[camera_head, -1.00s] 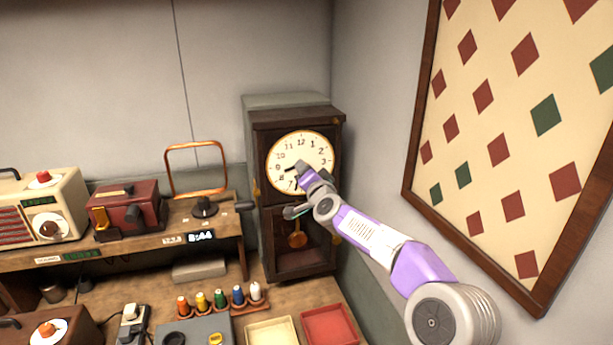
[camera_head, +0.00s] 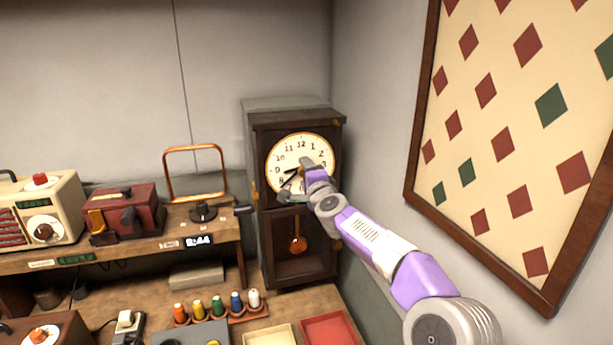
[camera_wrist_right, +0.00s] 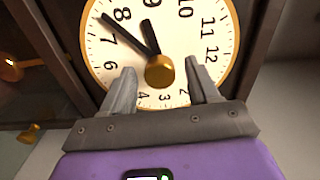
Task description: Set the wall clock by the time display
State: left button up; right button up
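The wall clock (camera_head: 319,146) is a dark wooden case with a round cream dial and a pendulum (camera_head: 297,244) below. In the right wrist view its dial (camera_wrist_right: 190,40) has a gold centre knob (camera_wrist_right: 160,72). The short hand (camera_wrist_right: 149,38) points between 8 and 9, the long hand (camera_wrist_right: 122,32) between 7 and 8. The time display (camera_head: 198,241) on the bench shelf reads 8:44. My right gripper (camera_wrist_right: 159,67) is at the dial, its fingers apart on both sides of the knob, with visible gaps. My left gripper is out of view.
A copper-coloured frame (camera_head: 167,175), a red box (camera_head: 125,208) and a cream radio (camera_head: 62,190) stand on the shelf to the left. Coloured spools (camera_head: 218,306) and two trays (camera_head: 328,330) lie below. A diamond-patterned board (camera_head: 505,130) hangs on the right wall.

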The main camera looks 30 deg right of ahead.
jog(key=shift+o, duration=0.2)
jog(key=shift+s, duration=0.1)
jog(key=b+v, duration=0.4)
jog(key=v, duration=0.4)
dwell(0.6)
jog(key=shift+c, duration=0.4)
